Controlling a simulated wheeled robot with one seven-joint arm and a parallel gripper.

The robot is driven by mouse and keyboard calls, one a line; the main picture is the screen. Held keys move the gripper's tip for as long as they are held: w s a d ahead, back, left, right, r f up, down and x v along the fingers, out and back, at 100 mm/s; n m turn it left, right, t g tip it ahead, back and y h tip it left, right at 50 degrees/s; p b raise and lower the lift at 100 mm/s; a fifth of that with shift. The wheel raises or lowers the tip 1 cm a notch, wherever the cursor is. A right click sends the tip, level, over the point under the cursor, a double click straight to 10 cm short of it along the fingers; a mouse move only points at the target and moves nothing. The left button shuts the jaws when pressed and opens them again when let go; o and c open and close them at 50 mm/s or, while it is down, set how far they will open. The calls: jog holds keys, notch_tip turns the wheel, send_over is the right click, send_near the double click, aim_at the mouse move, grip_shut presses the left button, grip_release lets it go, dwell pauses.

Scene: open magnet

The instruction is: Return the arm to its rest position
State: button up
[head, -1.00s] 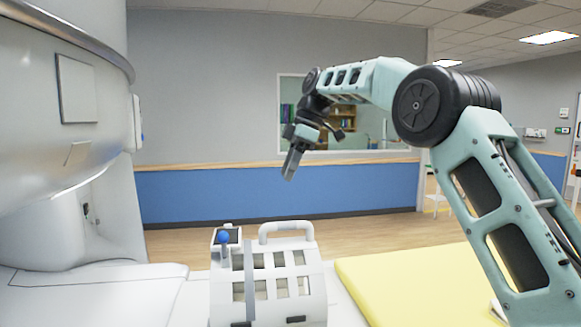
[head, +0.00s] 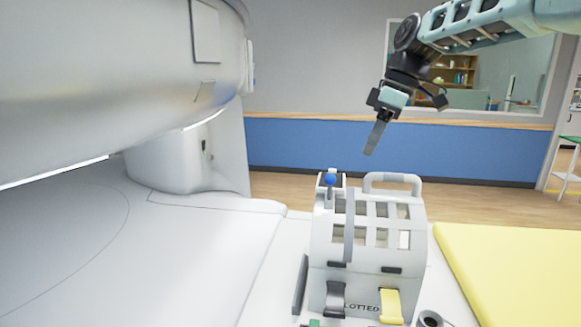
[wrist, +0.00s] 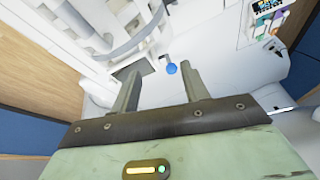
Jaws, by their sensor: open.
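My arm is raised at the upper right of the head view, bent so that the wrist hangs downward. My gripper (head: 371,152) points down over the slotted white coil housing (head: 322,250), with a clear gap between them. In the wrist view my gripper (wrist: 160,82) has its two grey fingers apart and nothing between them. A blue ball knob (wrist: 171,69) shows beyond the fingers, well below them. The knob also shows in the head view (head: 330,180), on top of the coil housing's left side.
The big white magnet (head: 110,70) fills the left. Its white table (head: 250,295) runs below it. A yellow pad (head: 510,270) lies at the right. A grey clip, a yellow clip (head: 390,306) and small parts sit at the front. The air around my gripper is free.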

jog(key=s+a+f+m, duration=0.2)
jog(key=s+a+f, duration=0.4)
jog(key=s, duration=0.4)
jog(key=s+f+m+h, duration=0.1)
jog(key=s+f, duration=0.3)
jog(key=s, duration=0.4)
jog(key=s+d+f+m+h+b, duration=0.1)
jog(key=s+f, duration=0.4)
jog(key=s, duration=0.4)
jog(key=s+d+f+m+h, duration=0.1)
jog(key=s+f, duration=0.4)
jog(key=s, duration=0.4)
jog(key=shift+s+f, duration=0.2)
jog(key=shift+d, duration=0.1)
